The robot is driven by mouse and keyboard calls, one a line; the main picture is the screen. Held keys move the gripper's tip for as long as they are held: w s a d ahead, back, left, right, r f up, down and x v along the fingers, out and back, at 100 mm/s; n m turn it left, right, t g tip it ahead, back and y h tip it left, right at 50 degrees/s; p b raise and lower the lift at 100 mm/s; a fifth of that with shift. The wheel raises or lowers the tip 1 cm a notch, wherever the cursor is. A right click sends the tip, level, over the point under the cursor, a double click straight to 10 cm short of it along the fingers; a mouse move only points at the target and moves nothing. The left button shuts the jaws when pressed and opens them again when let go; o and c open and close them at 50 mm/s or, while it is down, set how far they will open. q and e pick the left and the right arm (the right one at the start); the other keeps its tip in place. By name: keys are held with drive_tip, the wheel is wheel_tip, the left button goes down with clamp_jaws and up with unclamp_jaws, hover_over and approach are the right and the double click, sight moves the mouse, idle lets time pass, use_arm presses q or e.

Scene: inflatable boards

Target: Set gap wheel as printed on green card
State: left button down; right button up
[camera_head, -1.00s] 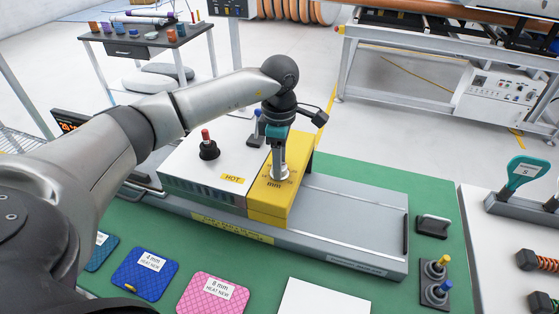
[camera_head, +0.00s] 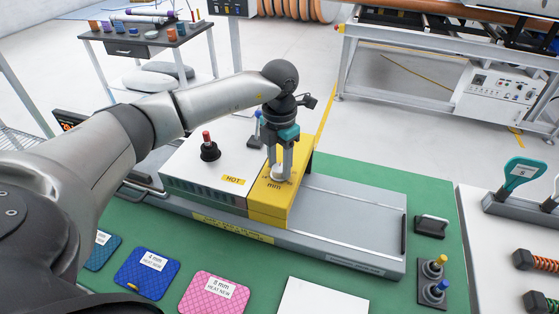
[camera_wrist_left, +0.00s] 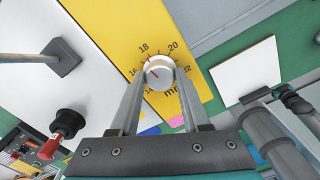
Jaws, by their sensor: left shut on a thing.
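The gap wheel (camera_head: 278,174) is a small silver knob on top of the yellow block (camera_head: 268,205). In the left wrist view the wheel (camera_wrist_left: 159,70) has a red mark on its face, with printed numbers 16, 18, 20 and 22 and "mm" around it. My left gripper (camera_head: 278,172) points down and is shut on the wheel, one finger on each side; it also shows in the left wrist view (camera_wrist_left: 158,88). No plainly green card shows; a teal card (camera_head: 100,252) at the lower left is partly hidden by my arm, its number unclear. My right gripper is out of view.
A white hot housing (camera_head: 190,165) with a red-topped lever (camera_head: 208,145) adjoins the yellow block. Blue (camera_head: 147,273) and pink (camera_head: 215,293) cards lie in front on the green mat. Yellow and blue toggles (camera_head: 437,278) stand at right.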

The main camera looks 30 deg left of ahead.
sight(279, 168)
use_arm(q)
drive_tip(key=n+p, duration=0.1)
drive_tip(key=n, duration=0.4)
drive_tip(key=shift+r+n, duration=0.1)
drive_tip(key=shift+n, duration=0.3)
drive_tip(key=n+p, duration=0.2)
drive_tip(key=n, duration=0.3)
drive_tip(key=n+p, duration=0.2)
drive_tip(key=n, duration=0.3)
drive_tip(key=shift+n+p, duration=0.35)
drive_tip(key=shift+n, duration=0.05)
drive_tip(key=n+p, duration=0.2)
drive_tip(key=n, duration=0.3)
drive_tip(key=shift+p, duration=0.35)
drive_tip(key=shift+n, duration=0.3)
drive_tip(key=shift+c, duration=1.9)
unclamp_jaws()
wheel_tip(279, 168, up, 15)
drive_tip(key=b, duration=0.1)
